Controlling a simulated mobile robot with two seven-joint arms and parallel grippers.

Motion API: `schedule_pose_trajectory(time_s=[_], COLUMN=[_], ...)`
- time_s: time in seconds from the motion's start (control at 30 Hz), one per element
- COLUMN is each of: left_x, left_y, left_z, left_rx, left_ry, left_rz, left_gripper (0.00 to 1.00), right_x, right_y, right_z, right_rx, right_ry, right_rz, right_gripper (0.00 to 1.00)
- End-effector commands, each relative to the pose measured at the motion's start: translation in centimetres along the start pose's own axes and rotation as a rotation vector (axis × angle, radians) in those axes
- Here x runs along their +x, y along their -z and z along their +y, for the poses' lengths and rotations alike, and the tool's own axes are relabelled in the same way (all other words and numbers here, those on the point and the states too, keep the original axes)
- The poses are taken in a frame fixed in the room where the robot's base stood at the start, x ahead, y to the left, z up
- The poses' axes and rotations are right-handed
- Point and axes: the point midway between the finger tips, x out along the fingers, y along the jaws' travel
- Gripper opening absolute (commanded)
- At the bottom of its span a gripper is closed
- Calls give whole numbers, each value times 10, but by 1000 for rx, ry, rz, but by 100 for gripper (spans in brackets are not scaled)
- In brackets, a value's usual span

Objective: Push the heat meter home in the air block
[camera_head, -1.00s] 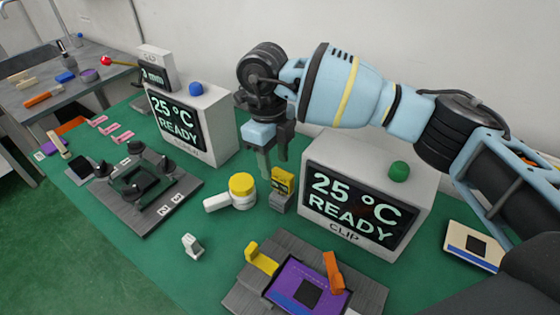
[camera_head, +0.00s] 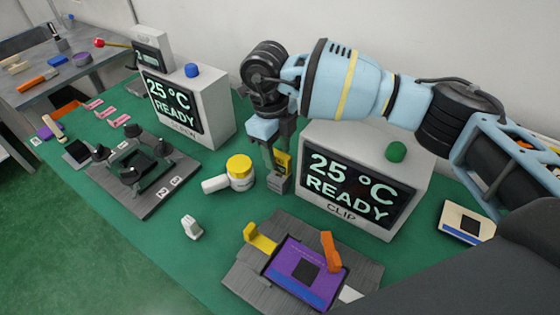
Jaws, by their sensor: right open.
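How deep the meter sits in the block I cannot tell. My right gripper (camera_head: 279,158) points down at the meter with its fingers open. One finger is at the meter's left side and the other is near its upper right, partly covering it. Whether they touch it I cannot tell. My left gripper is not in view.
The CLIP display unit (camera_head: 360,191) stands close on the right. A clip fixture with a purple board (camera_head: 303,272) is in front, and a dark fixture (camera_head: 136,170) is at left.

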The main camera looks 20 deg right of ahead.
Motion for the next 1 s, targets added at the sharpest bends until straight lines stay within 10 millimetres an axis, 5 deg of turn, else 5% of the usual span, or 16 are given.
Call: schedule_pose_trajectory(time_s=[0.23, 0.47, 0.83, 1.0], left_x=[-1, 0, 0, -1], left_y=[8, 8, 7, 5], left_z=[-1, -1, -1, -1], left_rx=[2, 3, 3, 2], left_ry=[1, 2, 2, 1], left_rz=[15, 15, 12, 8], left_gripper=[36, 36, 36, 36], right_x=[33, 36, 36, 36], right_y=[4, 3, 3, 3], right_z=[-1, -1, -1, -1], right_rx=[0, 0, 0, 0], right_ry=[-1, 0, 0, 0], right_rz=[1, 1, 0, 0], right_gripper=[45, 45, 0, 0])
